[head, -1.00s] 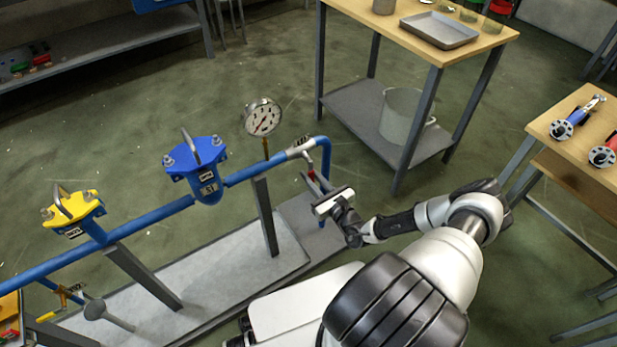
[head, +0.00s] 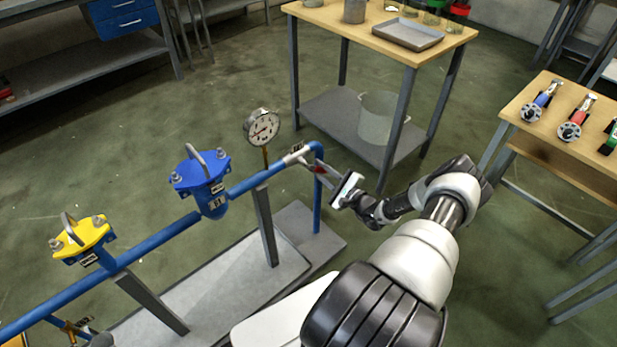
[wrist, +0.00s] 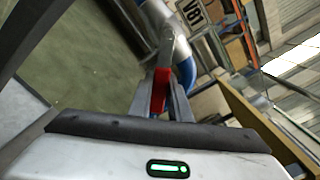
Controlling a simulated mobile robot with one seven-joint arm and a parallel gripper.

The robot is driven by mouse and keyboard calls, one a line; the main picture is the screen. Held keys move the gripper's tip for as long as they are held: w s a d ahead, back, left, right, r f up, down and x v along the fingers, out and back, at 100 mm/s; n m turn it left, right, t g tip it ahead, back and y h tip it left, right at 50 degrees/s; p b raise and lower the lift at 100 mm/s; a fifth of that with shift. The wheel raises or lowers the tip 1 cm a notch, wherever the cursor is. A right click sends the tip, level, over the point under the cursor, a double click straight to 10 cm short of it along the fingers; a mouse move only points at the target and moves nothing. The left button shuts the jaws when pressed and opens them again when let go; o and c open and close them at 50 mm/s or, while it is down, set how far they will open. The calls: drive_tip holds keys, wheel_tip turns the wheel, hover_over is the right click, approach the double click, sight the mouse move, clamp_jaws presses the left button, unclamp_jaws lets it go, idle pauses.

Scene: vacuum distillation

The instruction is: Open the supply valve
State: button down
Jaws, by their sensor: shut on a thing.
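The supply valve (head: 296,156) is a grey metal body at the right end of the blue pipe, just before the pipe bends down. Its lever has a red grip (head: 319,169); the red grip also shows in the wrist view (wrist: 160,91), between my fingers. My gripper (head: 322,173) is shut on the red lever from the right. In the wrist view the fingers (wrist: 160,108) close on both sides of the grip, and the metal lever runs on to the valve. The fingertips partly hide the grip.
A pressure gauge (head: 262,127) stands on the pipe left of the valve. Blue (head: 201,182) and yellow (head: 82,240) capped housings are farther left. A wooden-topped table (head: 358,27) stands behind; another table (head: 527,118) is at right. Open floor lies between them.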

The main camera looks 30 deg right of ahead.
drive_tip(key=shift+w+d+r+n+p, duration=0.1)
drive_tip(key=shift+d+r+n+p, duration=0.3)
drive_tip(key=shift+n, duration=0.45)
drive_tip(key=shift+s+d+r+n+p, duration=0.15)
drive_tip(key=shift+r+n, duration=0.3)
drive_tip(key=shift+n, duration=0.35)
drive_tip(key=shift+w+d+r+n+p, duration=0.15)
drive_tip(key=shift+d+r+n+p, duration=0.25)
drive_tip(key=shift+n, duration=0.45)
drive_tip(key=shift+a, duration=0.1)
drive_tip(key=c, duration=1.6)
unclamp_jaws()
drive_tip(key=shift+r, duration=0.1)
drive_tip(key=shift+c, duration=0.2)
drive_tip(key=s+d+p, duration=0.2)
drive_tip(key=s+d, duration=0.1)
drive_tip(key=s, duration=1.4)
drive_tip(key=shift+d, duration=0.1)
